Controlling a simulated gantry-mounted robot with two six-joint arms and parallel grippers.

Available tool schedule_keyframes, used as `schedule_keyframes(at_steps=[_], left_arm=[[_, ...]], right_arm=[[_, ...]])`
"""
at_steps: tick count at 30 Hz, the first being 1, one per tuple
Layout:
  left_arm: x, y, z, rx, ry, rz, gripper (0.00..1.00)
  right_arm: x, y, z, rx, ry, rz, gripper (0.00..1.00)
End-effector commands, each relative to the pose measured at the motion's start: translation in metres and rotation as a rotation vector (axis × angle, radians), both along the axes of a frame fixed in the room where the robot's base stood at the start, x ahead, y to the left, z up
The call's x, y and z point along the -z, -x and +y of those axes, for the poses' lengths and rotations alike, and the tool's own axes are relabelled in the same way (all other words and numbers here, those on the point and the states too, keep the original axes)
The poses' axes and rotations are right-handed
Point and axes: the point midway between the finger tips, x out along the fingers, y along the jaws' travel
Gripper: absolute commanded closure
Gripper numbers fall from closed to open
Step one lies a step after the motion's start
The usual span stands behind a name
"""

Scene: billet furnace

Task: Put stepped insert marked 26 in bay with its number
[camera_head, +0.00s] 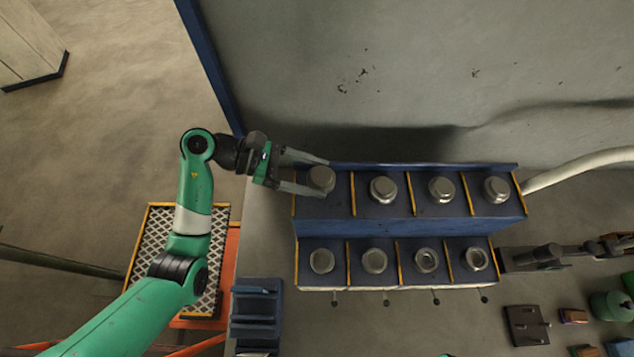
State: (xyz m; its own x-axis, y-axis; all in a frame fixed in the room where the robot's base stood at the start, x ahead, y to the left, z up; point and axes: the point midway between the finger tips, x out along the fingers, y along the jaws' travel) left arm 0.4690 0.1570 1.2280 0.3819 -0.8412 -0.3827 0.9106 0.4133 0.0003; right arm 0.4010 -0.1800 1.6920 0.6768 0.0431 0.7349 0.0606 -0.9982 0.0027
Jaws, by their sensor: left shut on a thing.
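My left gripper (318,179) is shut on a stepped insert (321,178), grey and round, at the upper left bay of the blue rack (410,229). One finger lies behind the insert and one in front. I cannot tell whether the insert rests in the bay or is just above it. The other upper bays, split by yellow strips, hold similar inserts: one (384,189), a second (441,189) and a third (496,189). The lower row shows round metal pieces or seats, such as the leftmost (322,261). No number is legible. My right gripper is not in view.
Several small pins stick out along the rack's front edge. A dark tool (545,257) lies right of the rack, with a dark block (526,325) below it. A blue slotted holder (256,315) stands at front left. A pale hose (580,168) runs from the rack's right end.

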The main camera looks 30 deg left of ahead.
Motion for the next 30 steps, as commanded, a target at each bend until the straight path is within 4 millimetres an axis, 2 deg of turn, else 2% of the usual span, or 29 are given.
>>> schedule_keyframes(at_steps=[4,9,20,21,23,30], left_arm=[[0.012,0.001,-0.010,0.001,0.003,0.002,1.00],[0.036,0.001,-0.008,-0.001,0.003,0.001,1.00],[0.042,0.000,-0.008,0.000,0.001,-0.003,1.00],[0.043,0.001,-0.008,0.000,0.000,0.000,0.20],[0.042,0.001,-0.008,0.000,0.000,0.000,0.11],[0.042,0.001,-0.008,0.000,0.000,0.000,0.11]], right_arm=[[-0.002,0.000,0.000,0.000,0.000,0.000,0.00],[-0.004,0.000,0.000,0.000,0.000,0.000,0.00],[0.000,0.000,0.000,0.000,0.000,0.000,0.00],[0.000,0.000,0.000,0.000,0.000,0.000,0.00],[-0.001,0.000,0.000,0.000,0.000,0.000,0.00],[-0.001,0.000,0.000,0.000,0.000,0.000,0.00]])
